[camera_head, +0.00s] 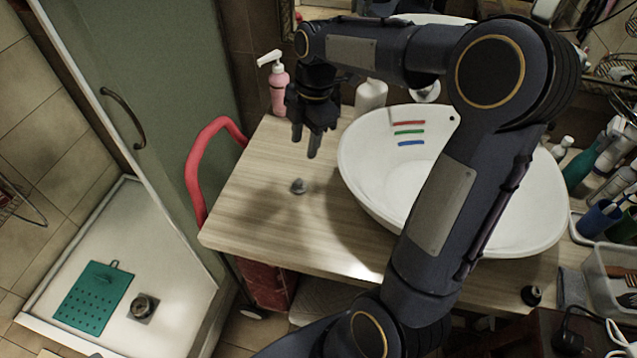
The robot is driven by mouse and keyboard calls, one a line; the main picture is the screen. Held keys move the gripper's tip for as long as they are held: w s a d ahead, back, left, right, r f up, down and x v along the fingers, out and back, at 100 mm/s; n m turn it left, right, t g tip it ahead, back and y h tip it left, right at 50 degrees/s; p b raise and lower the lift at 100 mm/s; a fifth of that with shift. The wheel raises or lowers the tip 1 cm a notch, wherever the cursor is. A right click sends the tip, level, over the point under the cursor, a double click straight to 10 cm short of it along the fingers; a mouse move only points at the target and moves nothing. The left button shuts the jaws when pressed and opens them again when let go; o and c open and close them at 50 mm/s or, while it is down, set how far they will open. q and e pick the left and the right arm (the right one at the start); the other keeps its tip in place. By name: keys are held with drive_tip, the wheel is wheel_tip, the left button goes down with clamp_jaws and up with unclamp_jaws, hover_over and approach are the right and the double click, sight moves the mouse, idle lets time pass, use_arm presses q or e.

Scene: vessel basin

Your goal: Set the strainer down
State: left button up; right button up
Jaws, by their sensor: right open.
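The small grey strainer (298,186) sits on the wooden counter (250,210), left of the white basin and apart from it. My right gripper (305,143) is above the counter, a little behind the strainer in the picture. Its dark fingers point down, open, with nothing seen between them. The gripper and the strainer look apart. My left gripper is not in view.
The white basin (365,160) has red, green and blue strips on its inner wall. My right arm covers part of it. A pink pump bottle (278,88) stands behind the gripper, and a white bottle (370,96) stands to its right. The counter's front left is clear.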

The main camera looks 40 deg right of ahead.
drive_tip(key=s+a+m+t+y, duration=0.1)
drive_tip(key=s+a+m, duration=0.3)
drive_tip(key=s+m, duration=0.6)
drive_tip(key=s+a+m+t, duration=0.4)
drive_tip(key=s+m, duration=0.6)
drive_tip(key=shift+a+y, duration=0.2)
drive_tip(key=shift+y, duration=0.2)
